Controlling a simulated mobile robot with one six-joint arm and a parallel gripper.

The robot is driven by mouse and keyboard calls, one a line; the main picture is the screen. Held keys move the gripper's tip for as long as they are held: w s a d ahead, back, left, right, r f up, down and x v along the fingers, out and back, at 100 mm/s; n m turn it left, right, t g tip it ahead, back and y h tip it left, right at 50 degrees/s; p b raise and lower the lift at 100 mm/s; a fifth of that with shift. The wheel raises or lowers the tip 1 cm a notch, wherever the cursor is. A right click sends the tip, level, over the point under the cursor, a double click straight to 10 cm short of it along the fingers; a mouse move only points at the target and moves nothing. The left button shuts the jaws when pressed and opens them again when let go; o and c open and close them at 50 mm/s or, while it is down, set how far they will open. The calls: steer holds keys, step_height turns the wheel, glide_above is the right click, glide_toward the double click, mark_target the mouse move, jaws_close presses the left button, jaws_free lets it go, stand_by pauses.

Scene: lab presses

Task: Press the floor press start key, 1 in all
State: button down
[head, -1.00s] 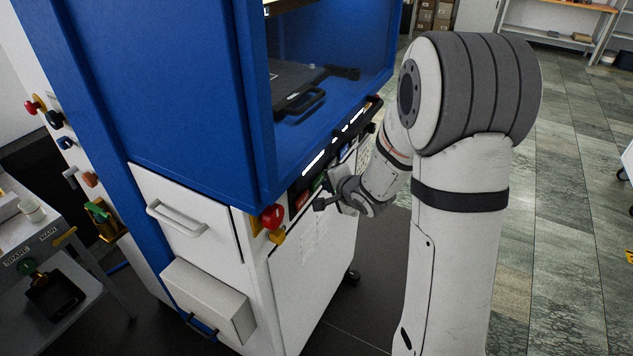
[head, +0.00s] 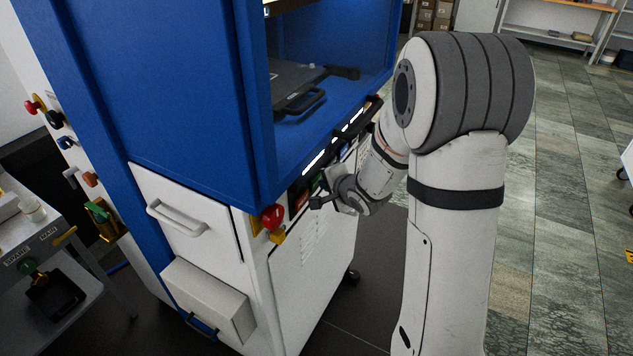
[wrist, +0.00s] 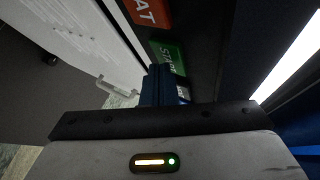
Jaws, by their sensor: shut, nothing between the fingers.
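The blue floor press (head: 190,110) stands at the left and centre of the head view. In the wrist view a green key (wrist: 168,57) with white letters, partly readable as "STA", sits on its dark front panel. My gripper (wrist: 158,72) is shut and empty, its dark blue fingertips overlapping the lower edge of the green key in that view. I cannot tell whether they touch it. In the head view my gripper (head: 316,202) is at the panel under the lit strip; my wrist hides part of the panel.
A red mushroom button (head: 272,217) on a yellow mount sits on the press corner, left of my gripper. A drawer handle (head: 178,219) juts out lower left. Open tiled floor (head: 570,220) lies right.

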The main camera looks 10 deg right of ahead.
steer(key=shift+s+d+p, duration=0.45)
steer(key=shift+s+d, duration=0.05)
steer(key=shift+d, duration=0.15)
steer(key=s+d+p, duration=0.1)
steer(key=d, duration=0.1)
steer(key=s+d+p, duration=0.1)
steer(key=s+d, duration=0.1)
stand_by(0.5)
stand_by(0.6)
